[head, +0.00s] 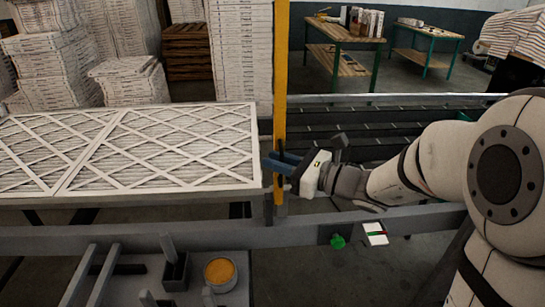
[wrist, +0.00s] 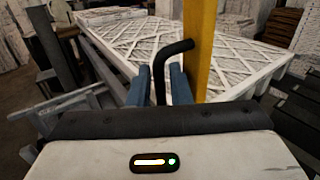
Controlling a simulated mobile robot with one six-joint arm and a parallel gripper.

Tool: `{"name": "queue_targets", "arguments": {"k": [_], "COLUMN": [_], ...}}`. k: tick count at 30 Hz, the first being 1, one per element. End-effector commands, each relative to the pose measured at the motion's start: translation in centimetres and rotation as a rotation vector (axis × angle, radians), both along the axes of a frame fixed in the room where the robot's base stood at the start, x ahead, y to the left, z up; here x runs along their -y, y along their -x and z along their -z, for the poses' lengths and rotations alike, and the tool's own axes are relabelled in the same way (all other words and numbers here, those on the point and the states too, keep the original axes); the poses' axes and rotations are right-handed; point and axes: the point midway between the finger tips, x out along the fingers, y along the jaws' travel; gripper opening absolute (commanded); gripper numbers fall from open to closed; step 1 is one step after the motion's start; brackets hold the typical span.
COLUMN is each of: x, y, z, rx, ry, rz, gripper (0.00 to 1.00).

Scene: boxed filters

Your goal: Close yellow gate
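The yellow gate (head: 281,60) is an upright yellow bar beside the near end of the filter table; it also shows in the wrist view (wrist: 198,45). A black bent handle (wrist: 175,50) sticks out from the bar. My gripper (head: 279,163) is at the bar, at about the height of the filter tops. In the wrist view my gripper (wrist: 162,85) has its two blue fingers apart, with the handle's lower leg showing between them. I cannot tell whether either finger touches the handle.
Boxed filters (head: 130,150) with white lattice faces lie left of the gate. A roller conveyor (head: 400,120) runs to the right. A grey rail (head: 200,238) crosses in front, with a green button (head: 338,242). Stacked filters (head: 240,50) and green workbenches (head: 345,35) stand behind.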

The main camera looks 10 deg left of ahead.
Motion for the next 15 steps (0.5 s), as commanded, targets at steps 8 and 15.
{"name": "queue_targets", "arguments": {"k": [8, 15], "x": [-1.03, -0.98], "y": [-0.35, -0.36], "z": [0.01, 0.02], "rx": [0.001, 0.001], "ry": [0.000, 0.000], "rz": [0.001, 0.001], "gripper": [0.18, 0.10]}}
